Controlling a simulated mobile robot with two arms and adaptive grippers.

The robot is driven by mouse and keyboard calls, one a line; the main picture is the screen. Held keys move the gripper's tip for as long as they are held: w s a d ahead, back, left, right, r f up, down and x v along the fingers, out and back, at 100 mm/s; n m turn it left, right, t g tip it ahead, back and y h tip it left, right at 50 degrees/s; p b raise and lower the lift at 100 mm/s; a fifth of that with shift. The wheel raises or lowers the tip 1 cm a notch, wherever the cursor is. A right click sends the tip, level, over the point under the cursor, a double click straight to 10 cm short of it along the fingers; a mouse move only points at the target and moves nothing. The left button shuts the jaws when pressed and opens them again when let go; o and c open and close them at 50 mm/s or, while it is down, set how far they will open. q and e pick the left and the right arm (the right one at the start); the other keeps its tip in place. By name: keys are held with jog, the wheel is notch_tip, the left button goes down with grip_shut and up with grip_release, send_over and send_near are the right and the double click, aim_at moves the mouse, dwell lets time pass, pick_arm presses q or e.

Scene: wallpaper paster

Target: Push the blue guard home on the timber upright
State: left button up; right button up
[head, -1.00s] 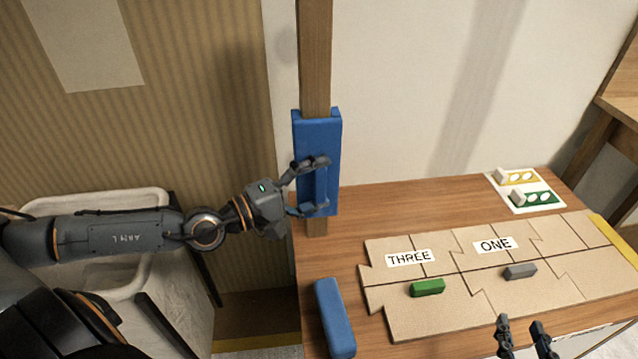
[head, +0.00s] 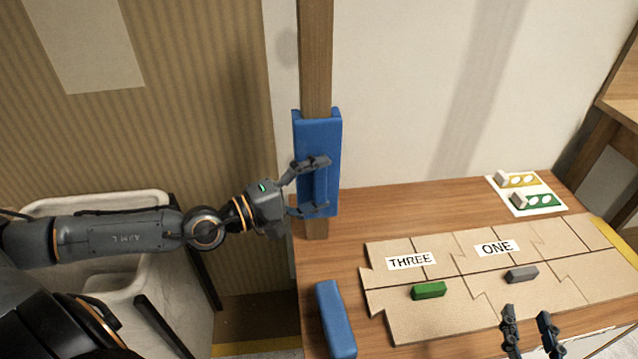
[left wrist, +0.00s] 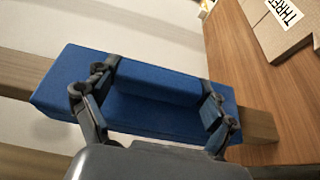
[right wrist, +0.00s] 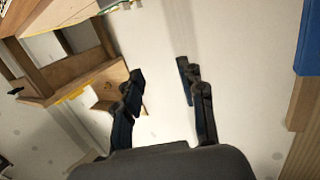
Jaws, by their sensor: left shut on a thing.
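The blue guard (head: 318,135) is upright around or against the timber upright (head: 316,60); its far side is hidden. The timber shows above and below the guard. My left gripper (head: 318,186) is shut on the guard's raised front part, one finger higher and one lower. In the left wrist view, the guard (left wrist: 160,85) lies between the two fingers and the timber (left wrist: 255,125) comes out at both ends. My right gripper (head: 530,330) is open and empty over the front of the table. In the right wrist view its fingers (right wrist: 160,90) are apart with nothing between.
A second blue piece (head: 335,318) lies at the table's left edge. Cardboard panels (head: 450,305) marked THREE and ONE carry a green block (head: 428,290) and a grey block (head: 521,274). A card with white pieces (head: 528,193) lies at the back right.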

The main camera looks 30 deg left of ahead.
pick_arm(q)
jog(key=shift+w+a+r, duration=0.1)
jog(key=shift+w+a, duration=0.05)
jog(key=shift+w, duration=0.05)
jog(key=o, duration=1)
pick_arm(e)
jog(key=shift+w+a+r+t, duration=0.2)
jog(key=shift+r+t, duration=0.2)
jog(key=shift+r, duration=0.25)
